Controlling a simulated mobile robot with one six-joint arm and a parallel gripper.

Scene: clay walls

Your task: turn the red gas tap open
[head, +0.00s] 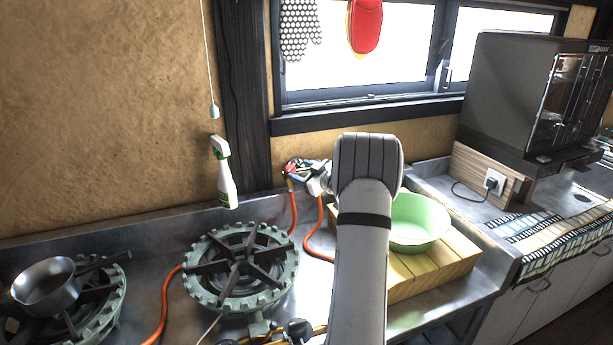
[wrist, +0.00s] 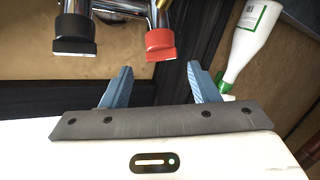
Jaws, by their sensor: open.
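The red gas tap (wrist: 160,42) shows large at the top middle of the wrist view, on a shiny metal pipe. A similar black tap (wrist: 75,34) is to its left. My gripper (wrist: 160,76) is open, its two blue fingers spread apart below the red tap in the picture. The red tap appears centred between the fingers, with nothing held and no visible contact. In the head view my gripper (head: 304,172) is at the wall below the window, in front of the taps. My arm and gripper hide most of the fittings there.
A spray bottle (head: 224,174) is close left of the gripper; it also shows in the wrist view (wrist: 252,40). Orange hoses (head: 311,238) run down to the stoves (head: 240,268). A green bowl (head: 418,222) stands on a wooden box (head: 440,268) to the right.

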